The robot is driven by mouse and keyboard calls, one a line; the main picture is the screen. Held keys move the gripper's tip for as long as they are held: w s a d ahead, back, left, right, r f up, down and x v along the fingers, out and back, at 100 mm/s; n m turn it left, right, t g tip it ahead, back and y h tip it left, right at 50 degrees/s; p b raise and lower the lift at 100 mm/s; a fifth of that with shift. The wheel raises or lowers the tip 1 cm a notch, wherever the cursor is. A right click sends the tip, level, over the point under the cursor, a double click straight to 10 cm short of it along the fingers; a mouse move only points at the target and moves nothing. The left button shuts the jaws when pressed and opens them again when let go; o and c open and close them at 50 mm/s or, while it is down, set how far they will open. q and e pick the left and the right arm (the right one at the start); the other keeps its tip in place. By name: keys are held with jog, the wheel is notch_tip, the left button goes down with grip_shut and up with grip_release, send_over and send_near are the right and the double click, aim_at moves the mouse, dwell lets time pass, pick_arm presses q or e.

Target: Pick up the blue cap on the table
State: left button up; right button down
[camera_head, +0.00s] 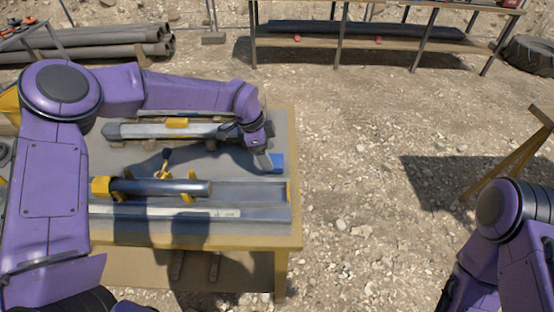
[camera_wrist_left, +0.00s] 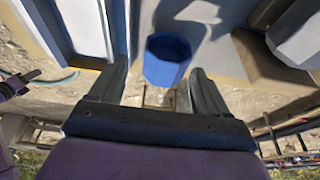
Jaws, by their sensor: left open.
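The blue cap (camera_head: 278,163) sits on the grey top of the table (camera_head: 284,240), close to its right edge. In the left wrist view the blue cap (camera_wrist_left: 165,68) looks like a faceted cup with a dark opening. I cannot tell how large the remaining gap is. My right gripper is not in view.
A dark cylinder (camera_head: 160,188) in yellow supports lies on the table, with a long rail (camera_head: 180,212) in front. A grey tool with a yellow block (camera_head: 177,123) lies behind. Bare gravel ground (camera_head: 350,190) is right of the table; a shelf (camera_head: 370,45) stands at the back.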

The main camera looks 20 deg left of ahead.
aim_at(273, 156)
pick_arm(q)
jog(key=f, duration=0.1)
jog(key=w+d+f+p, duration=0.1)
jog(key=f, duration=0.1)
jog(key=f+p, duration=0.1)
jog(key=shift+w+d+f, duration=0.4)
jog(key=shift+f, duration=0.3)
jog(key=shift+s+r, duration=0.1)
jog(key=shift+s, duration=0.1)
jog(key=shift+d, duration=0.1)
jog(key=c, duration=0.7)
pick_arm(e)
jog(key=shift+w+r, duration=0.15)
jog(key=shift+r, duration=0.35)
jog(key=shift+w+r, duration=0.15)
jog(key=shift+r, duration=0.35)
